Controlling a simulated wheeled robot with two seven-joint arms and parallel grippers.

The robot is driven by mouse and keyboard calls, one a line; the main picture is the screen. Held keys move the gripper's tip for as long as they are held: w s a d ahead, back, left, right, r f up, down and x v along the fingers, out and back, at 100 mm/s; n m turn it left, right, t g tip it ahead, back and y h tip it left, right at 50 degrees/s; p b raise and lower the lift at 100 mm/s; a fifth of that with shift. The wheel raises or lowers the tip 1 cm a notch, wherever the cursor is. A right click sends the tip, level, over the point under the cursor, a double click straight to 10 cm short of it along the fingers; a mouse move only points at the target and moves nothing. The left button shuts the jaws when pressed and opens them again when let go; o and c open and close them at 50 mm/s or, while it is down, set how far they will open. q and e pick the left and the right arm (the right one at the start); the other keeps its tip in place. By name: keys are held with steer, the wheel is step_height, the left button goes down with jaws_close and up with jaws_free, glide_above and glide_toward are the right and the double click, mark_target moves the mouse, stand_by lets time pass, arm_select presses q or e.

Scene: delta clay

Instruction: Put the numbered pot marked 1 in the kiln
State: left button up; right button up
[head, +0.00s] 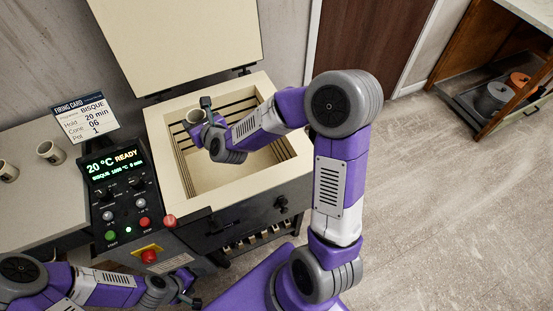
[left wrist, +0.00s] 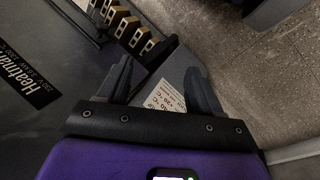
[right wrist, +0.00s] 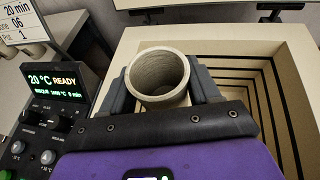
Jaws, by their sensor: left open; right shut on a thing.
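The kiln (head: 255,88) stands open with its lid (head: 180,35) raised. My right gripper (head: 203,116) is shut on a small grey-beige clay pot (head: 194,117), held over the left part of the kiln opening. In the right wrist view the pot (right wrist: 158,98) is upright between the two fingers, its open mouth toward the camera. No number shows on it. The kiln's grooved inner walls (right wrist: 250,75) show beside and beyond it. My left gripper (head: 188,287) is open and empty, low in front of the kiln; its fingers (left wrist: 160,85) also show in the left wrist view.
A firing card (head: 84,118) reads Bisque, 20 min, cone 06, pot 1. The control panel (head: 120,190) shows 20 °C READY. Two other pots (head: 50,152) (head: 8,171) stand on the left counter (head: 30,200). An open wooden cabinet (head: 490,60) is at far right; floor there is clear.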

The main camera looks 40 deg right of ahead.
arm_select(q)
steer(key=o, duration=0.3)
steer(key=shift+d+f+b, duration=0.15)
steer(key=shift+f+b, duration=0.2)
steer(key=shift+f, duration=0.1)
arm_select(e)
steer(key=w+d+f+m+g+h, duration=0.4)
steer(key=d+f+m+h, duration=0.6)
steer(key=f, duration=0.3)
steer(key=shift+s+d+f+m+g+h+b, duration=0.45)
steer(key=shift+s+f+m+g+b, duration=0.55)
steer(key=shift+s+f+m+g, duration=1.7)
steer(key=shift+s+d+f+m+g+h+b, duration=0.65)
steer(key=shift+f+g+b, duration=0.65)
steer(key=shift+f, duration=2.95)
steer(key=shift+s+d+f+m+g+h+b, duration=0.3)
steer(key=shift+s+f+m+g+b, duration=0.45)
steer(key=shift+s+f+m+g, duration=2)
arm_select(q)
steer(key=shift+o, duration=0.2)
step_height(320, 180, down, 6)
arm_select(e)
steer(key=shift+w+f+n+t, duration=0.2)
steer(key=shift+w+f+n, duration=0.25)
steer(key=shift+w, duration=0.15)
steer(key=shift+w+f+n+t, duration=0.15)
steer(key=shift+w+f+n, duration=0.3)
steer(key=shift+w, duration=0.15)
